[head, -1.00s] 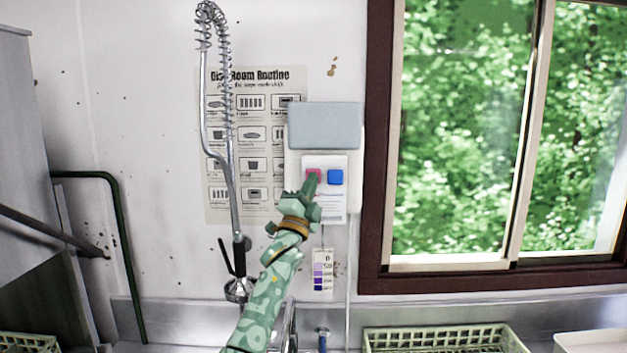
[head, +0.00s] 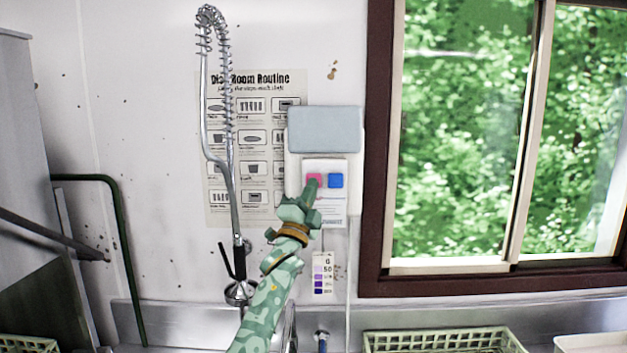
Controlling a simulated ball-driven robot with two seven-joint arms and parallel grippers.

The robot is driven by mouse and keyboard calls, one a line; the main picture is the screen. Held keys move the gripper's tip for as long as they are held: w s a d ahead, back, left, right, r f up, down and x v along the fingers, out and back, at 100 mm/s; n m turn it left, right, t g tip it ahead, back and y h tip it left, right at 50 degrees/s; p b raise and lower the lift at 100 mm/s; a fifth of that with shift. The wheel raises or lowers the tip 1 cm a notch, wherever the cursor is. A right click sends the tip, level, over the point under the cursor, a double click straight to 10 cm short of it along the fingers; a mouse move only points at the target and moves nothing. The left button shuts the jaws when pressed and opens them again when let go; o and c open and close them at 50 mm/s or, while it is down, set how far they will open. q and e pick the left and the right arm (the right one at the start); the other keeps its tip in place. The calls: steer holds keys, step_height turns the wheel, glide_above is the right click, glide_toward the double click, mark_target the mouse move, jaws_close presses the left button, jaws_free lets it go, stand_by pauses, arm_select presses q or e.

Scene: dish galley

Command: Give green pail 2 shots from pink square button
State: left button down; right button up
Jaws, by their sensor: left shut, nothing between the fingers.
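My left gripper (head: 312,188) is shut and empty. Its fingertips are at the lower part of the pink button and cover some of it. I cannot tell whether they touch it. The green pail is not in view. My right gripper is not in view.
A grey-blue cover (head: 324,129) tops the dispenser. A spring hose tap (head: 207,120) stands left of my arm. A pale green rack (head: 445,340) sits below the window. A colour chart card (head: 323,273) hangs below the dispenser.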

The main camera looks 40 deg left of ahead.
arm_select(q)
steer(key=shift+s+d, duration=0.2)
steer(key=shift+s, duration=0.05)
steer(key=shift+w+a, duration=0.1)
stand_by(0.5)
steer(key=shift+w+a+r, duration=0.1)
steer(key=shift+w, duration=0.1)
steer(key=shift+w+a+b, duration=0.5)
steer(key=shift+w+b, duration=0.05)
steer(key=shift+b, duration=0.25)
stand_by(0.9)
steer(key=shift+d, duration=0.1)
steer(key=shift+s+d+p, duration=0.6)
steer(key=shift+s+p, duration=0.05)
steer(key=shift+s, duration=0.2)
